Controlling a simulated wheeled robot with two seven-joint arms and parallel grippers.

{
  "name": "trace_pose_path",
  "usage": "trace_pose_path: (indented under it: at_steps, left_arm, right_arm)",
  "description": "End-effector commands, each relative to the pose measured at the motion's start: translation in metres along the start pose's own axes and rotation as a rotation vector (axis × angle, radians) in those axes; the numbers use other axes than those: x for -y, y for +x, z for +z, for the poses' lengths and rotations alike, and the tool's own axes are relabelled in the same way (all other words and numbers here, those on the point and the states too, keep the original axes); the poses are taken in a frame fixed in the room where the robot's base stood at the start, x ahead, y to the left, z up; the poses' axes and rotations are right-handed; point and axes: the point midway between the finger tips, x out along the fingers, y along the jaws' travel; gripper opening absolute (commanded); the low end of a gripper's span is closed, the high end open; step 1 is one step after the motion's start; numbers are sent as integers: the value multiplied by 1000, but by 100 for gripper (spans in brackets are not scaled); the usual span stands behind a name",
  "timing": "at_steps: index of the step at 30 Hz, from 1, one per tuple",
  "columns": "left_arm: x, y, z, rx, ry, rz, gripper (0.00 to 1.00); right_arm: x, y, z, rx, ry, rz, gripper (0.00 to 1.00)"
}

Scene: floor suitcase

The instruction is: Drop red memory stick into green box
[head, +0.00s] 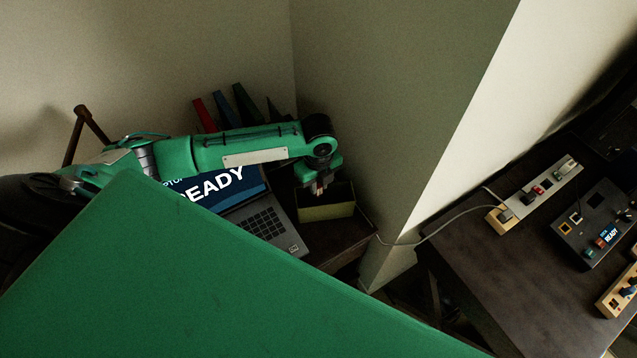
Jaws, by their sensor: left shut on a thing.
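The green box (328,212) is an open, olive-green box standing beside the laptop near the corner of the back desk. My left arm reaches in from the left, and my left gripper (319,187) points down over the box opening. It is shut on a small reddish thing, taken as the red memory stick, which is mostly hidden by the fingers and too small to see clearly. The inside of the box is dark. My right gripper is not in view.
An open laptop (262,222) stands left of the box. Upright coloured folders (226,108) stand behind my left arm. A wall corner separates this desk from a dark table (490,270) with power strips (540,190) and a control panel (598,222). A cable runs between them.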

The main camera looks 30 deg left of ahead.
Motion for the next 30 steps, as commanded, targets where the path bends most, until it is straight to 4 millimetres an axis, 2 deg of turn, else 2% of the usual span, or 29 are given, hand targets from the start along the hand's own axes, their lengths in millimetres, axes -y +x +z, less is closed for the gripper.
trace_pose_path:
  at_steps: [8, 9, 12, 23, 26, 30]
  left_arm:
    - [0, 0, 0, 0, 0, 0, 0]
    - [0, 0, 0, 0, 0, 0, 27]
    - [0, 0, 0, 0, 0, 0, 44]
    - [0, -4, 0, 0, 0, -1, 44]
    - [1, -16, 1, 1, 0, -4, 44]
    - [2, -45, 1, 2, 1, -6, 44]
  right_arm:
    - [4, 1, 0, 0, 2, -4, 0]
    - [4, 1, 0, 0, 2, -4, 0]
    - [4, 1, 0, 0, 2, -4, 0]
    - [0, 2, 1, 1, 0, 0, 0]
    - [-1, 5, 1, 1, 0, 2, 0]
    - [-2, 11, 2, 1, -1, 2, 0]
